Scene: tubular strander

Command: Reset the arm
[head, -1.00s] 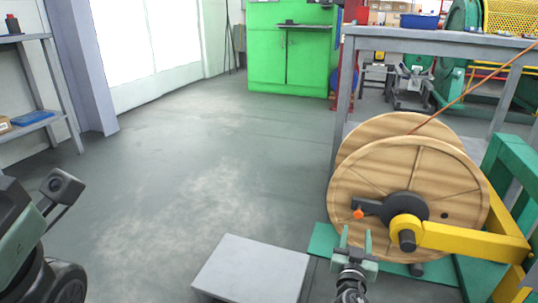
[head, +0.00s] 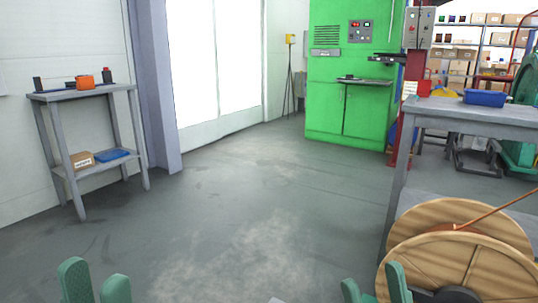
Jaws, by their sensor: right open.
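My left gripper (head: 96,284) shows at the bottom left edge as two green fingers with a gap between them. It looks open, with nothing seen in it. My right gripper (head: 375,285) shows at the bottom, right of the middle, just left of the wooden reel (head: 432,265). Its two green fingers are apart and empty. Whether its right finger touches the reel or only overlaps it in the view, I cannot tell. The lower parts of both grippers and my arms are cut off by the frame.
A grey workbench (head: 470,118) with a blue bin (head: 485,98) stands behind the reel. A green cabinet (head: 345,115) stands at the back. A grey shelf table (head: 85,92) stands by the left wall. The middle floor is clear.

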